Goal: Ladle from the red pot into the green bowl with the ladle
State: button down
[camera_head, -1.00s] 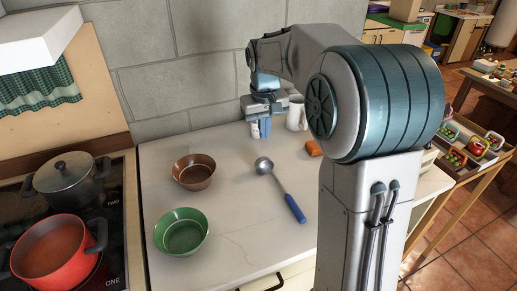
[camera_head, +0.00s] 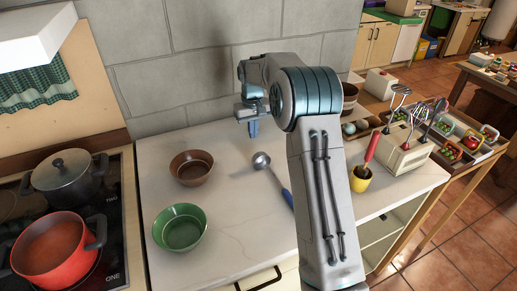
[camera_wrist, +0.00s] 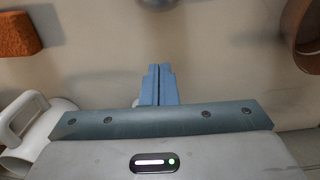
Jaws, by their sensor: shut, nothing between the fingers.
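The red pot (camera_head: 62,262) sits on the hob at the lower left, open, with reddish-brown contents. The green bowl (camera_head: 180,238) stands empty on the counter to its right. The ladle lies on the counter, its metal bowl (camera_head: 260,161) toward the wall and its blue handle (camera_head: 287,198) partly behind my arm. My gripper (camera_head: 253,130) is above the counter near the wall, beyond the ladle bowl, shut and empty, fingers pointing down. In the wrist view my gripper (camera_wrist: 158,72) shows its blue fingers together, with the ladle bowl (camera_wrist: 158,4) cut off at the top edge.
A brown bowl (camera_head: 192,170) stands behind the green bowl. A lidded dark pot (camera_head: 68,180) is on the hob. A white mug (camera_wrist: 28,125) and an orange block (camera_wrist: 15,36) show in the wrist view.

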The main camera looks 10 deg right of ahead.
notch_tip(320, 180, down, 5)
jog(key=shift+s+d+f+p, duration=0.1)
jog(key=shift+s+p, duration=0.05)
jog(key=shift+p, duration=0.3)
jog(key=s, duration=0.2)
jog(key=shift+s+d, duration=0.25)
jog(key=shift+s, duration=0.15)
jog(key=shift+s+p, duration=0.35)
jog(key=shift+s, duration=0.1)
jog(key=shift+d, duration=0.1)
